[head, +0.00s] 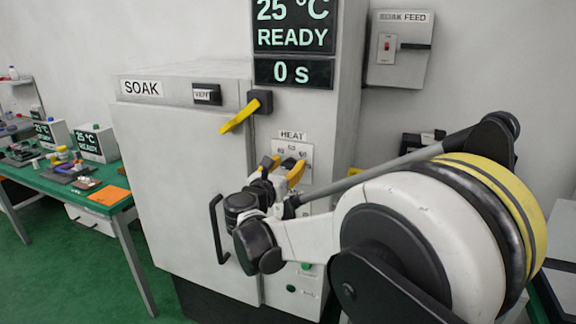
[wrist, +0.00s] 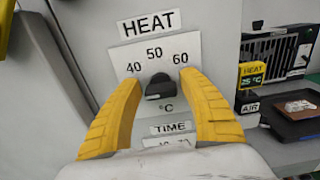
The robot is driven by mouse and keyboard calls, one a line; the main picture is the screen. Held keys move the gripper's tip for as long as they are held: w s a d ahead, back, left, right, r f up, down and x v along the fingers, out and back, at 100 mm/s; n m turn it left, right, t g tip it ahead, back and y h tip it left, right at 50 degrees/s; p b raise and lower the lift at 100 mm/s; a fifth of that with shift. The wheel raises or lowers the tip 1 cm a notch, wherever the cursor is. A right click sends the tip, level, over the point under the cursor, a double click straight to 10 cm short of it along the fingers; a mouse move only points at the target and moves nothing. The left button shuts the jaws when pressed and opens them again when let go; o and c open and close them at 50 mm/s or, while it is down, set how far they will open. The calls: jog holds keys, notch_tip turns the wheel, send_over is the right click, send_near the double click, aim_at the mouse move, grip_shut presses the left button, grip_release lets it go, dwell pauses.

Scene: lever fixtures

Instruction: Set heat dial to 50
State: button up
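The heat dial is a small black knob (wrist: 158,87) on a white plate marked 40, 50 and 60 under a HEAT label (wrist: 151,24). I cannot clearly tell which number the knob points to. In the head view, the dial's plate (head: 304,152) shows on the front of the SOAK machine; my gripper hides the knob there. My gripper (wrist: 160,77) is open, with one yellow finger on each side of the knob and visible gaps between. In the head view, my gripper (head: 283,168) is just in front of the plate.
The machine's display (head: 293,38) reads 25 °C, READY and 0 s. A yellow lever (head: 239,117) and a door handle (head: 217,230) stick out left of the dial. A TIME label (wrist: 171,127) sits below it. A green table (head: 110,203) stands at left.

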jog(key=c, duration=0.7)
jog(key=m+p, duration=0.1)
jog(key=m, duration=0.3)
jog(key=shift+d, duration=0.1)
jog(key=m+p, duration=0.1)
jog(key=m, duration=0.3)
jog(key=shift+d, duration=0.1)
jog(key=m, duration=0.5)
jog(key=shift+s+d+f+p, duration=0.1)
jog(key=shift+f+p, duration=0.05)
jog(key=shift+p, duration=0.2)
jog(key=m, duration=0.4)
jog(key=shift+f+m, duration=0.15)
jog(key=shift+m, duration=0.15)
